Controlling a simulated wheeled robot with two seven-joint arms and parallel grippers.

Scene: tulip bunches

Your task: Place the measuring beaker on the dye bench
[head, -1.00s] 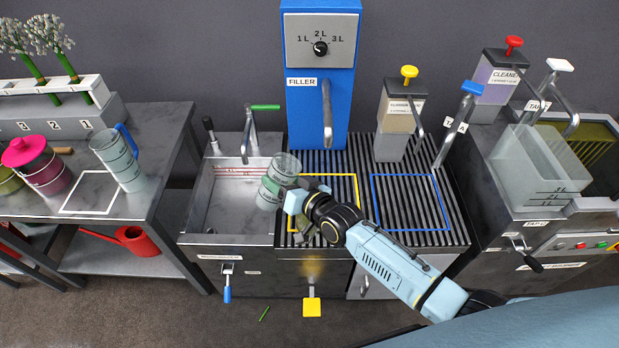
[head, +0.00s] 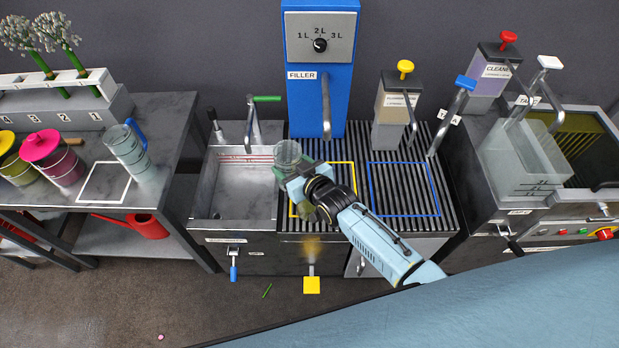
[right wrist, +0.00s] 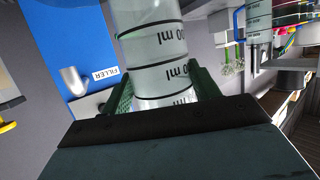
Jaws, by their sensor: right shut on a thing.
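The measuring beaker (head: 288,153) is clear, with dark ml marks that show in the right wrist view (right wrist: 160,50). My right gripper (head: 301,184) is shut on it, with one green finger on each side of the beaker. The gripper holds it by the border between the sink and the black grating. Its lower part is hidden behind the gripper in the head view. The left bench (head: 160,185), which looks like the dye bench, carries a white square outline (head: 80,190) with bare surface inside. My left gripper is not in view.
The sink (head: 236,190) lies between that bench and the grating. The blue filler (head: 320,90) stands behind.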

